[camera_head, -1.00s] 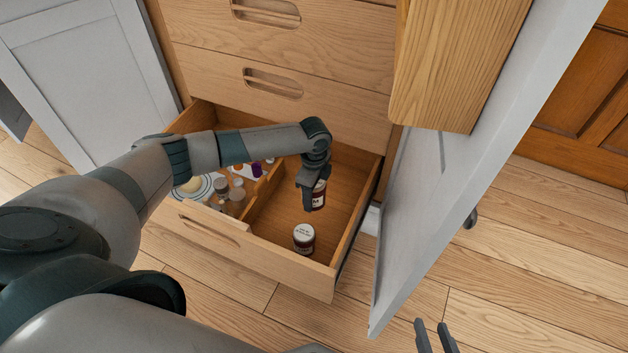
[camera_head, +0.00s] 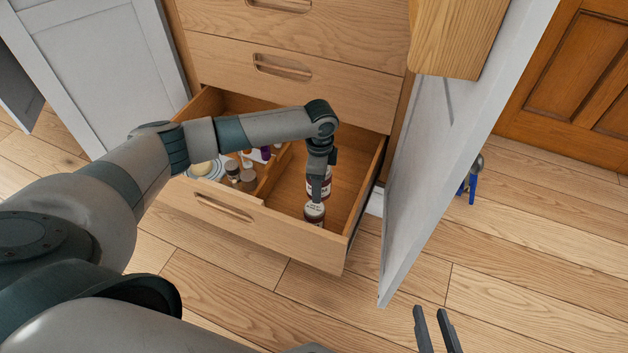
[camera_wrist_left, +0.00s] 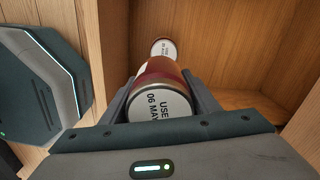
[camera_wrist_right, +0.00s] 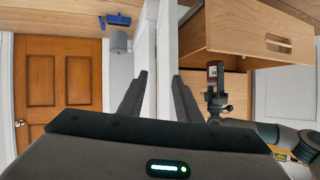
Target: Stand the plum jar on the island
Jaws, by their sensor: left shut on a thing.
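My left gripper (camera_head: 319,188) is shut on a dark red jar (camera_head: 326,182) with a pale label, inside the open drawer. In the left wrist view the held jar (camera_wrist_left: 160,75) has a pale lid marked "USE" and "06 MAY", facing the camera between the fingers. The held jar's name cannot be read. A second jar (camera_head: 314,213) with a white lid stands close by in the drawer; it also shows past the held jar in the left wrist view (camera_wrist_left: 163,48). My right gripper (camera_head: 437,330) is open and empty, outside the drawer. No island can be made out.
The open drawer (camera_head: 235,217) has a divided left part with several small jars (camera_head: 245,178). A grey door (camera_head: 425,180) stands open at its right. A wooden box-like piece (camera_head: 460,38) juts out above. A blue object (camera_head: 473,185) is on the floor beyond the door.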

